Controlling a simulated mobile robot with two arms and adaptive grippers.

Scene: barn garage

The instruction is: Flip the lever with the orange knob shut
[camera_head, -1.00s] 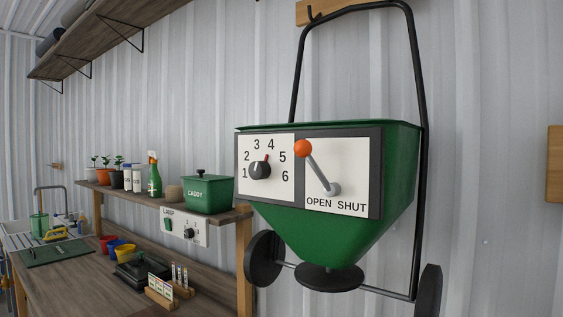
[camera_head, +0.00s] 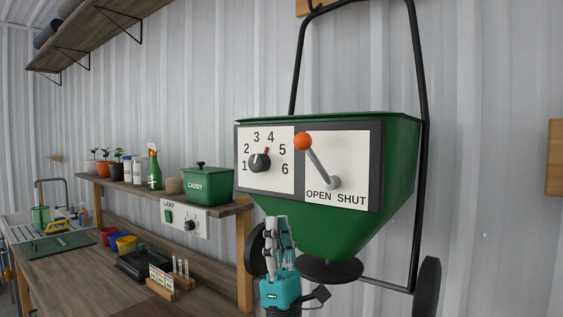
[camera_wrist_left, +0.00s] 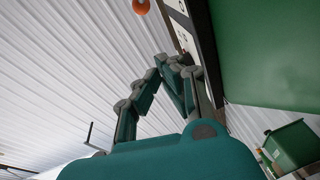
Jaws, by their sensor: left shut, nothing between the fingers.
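The lever (camera_head: 318,166) is a grey bar with an orange knob (camera_head: 302,141) on a white plate marked OPEN and SHUT, on the front of a green spreader (camera_head: 390,170). The bar leans up and left from its pivot, with the knob on the OPEN side. My left gripper (camera_head: 273,219) is below the panel, in front of the hopper's lower left, with its fingers pointing up. It is shut and empty, apart from the lever. In the left wrist view its fingers (camera_wrist_left: 170,66) are together and the knob (camera_wrist_left: 141,6) shows at the top edge. My right gripper is not in view.
A dial (camera_head: 260,162) with a red mark sits left of the lever. The spreader's black handle (camera_head: 415,60) rises behind the hopper. A shelf (camera_head: 150,197) with a green caddy (camera_head: 207,184) and the workbench (camera_head: 75,275) stand at the left. The space before the lever is clear.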

